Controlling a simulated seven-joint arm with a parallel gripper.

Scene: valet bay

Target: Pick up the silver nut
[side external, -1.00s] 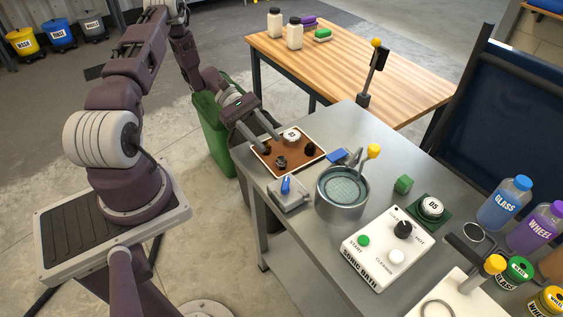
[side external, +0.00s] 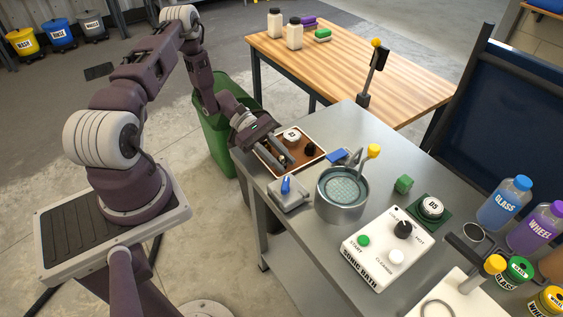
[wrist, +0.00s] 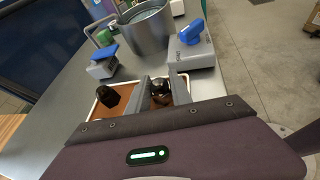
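A silver nut (wrist: 160,88), dark grey and shiny, lies in the brown tray with a pale rim (side external: 318,163). In the wrist view it sits between the two fingers of my gripper (wrist: 162,93). The fingers stand apart, and I cannot make out firm contact with the nut on both sides. In the side view my gripper (side external: 282,164) is low over the tray's near left part, and its fingers largely hide the nut there.
A black nut (side external: 310,149) and a white round labelled piece (side external: 292,135) are also in the tray. A grey box with a blue lever (side external: 287,193) stands close in front.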

